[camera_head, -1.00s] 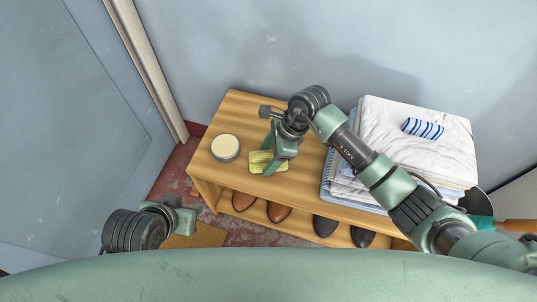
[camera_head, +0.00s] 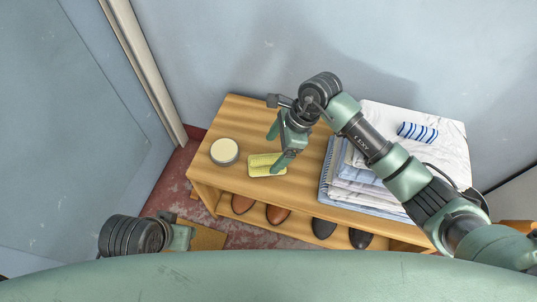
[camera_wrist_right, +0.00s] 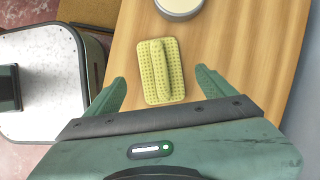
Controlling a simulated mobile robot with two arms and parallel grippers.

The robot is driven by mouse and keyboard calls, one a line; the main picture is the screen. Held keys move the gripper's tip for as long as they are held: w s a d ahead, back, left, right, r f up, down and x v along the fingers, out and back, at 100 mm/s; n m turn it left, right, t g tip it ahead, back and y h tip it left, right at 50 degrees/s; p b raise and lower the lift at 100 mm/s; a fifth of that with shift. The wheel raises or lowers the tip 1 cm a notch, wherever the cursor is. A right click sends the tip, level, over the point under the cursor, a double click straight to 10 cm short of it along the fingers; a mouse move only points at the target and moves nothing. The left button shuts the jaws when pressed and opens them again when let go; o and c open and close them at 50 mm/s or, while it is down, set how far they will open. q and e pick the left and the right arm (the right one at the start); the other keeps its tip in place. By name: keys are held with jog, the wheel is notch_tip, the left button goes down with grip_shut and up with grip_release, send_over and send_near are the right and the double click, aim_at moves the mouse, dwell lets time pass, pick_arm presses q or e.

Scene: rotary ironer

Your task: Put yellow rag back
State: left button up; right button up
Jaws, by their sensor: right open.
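The yellow rag (camera_head: 262,165) lies folded on the wooden bench top, near its front edge. It also shows whole in the right wrist view (camera_wrist_right: 155,72), with a raised fold along its middle. My right gripper (camera_head: 277,148) is open and empty above the bench, just over and beside the rag. In the right wrist view its two fingers (camera_wrist_right: 163,90) stand wide apart, with the rag ahead and between their lines. My left gripper (camera_head: 183,232) is at the lower left, away from the bench; its fingers are not clear.
A round tin with a cream top (camera_head: 225,151) stands left of the rag on the bench (camera_head: 240,112). A stack of folded linen (camera_head: 375,185) with a blue-striped roll (camera_head: 417,132) sits at right. Brown and black shoes (camera_head: 278,214) are on the lower shelf.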

jog(key=v, duration=0.6)
jog(key=shift+r+p, duration=0.2)
jog(key=shift+p, duration=0.2)
jog(key=shift+d, duration=0.1)
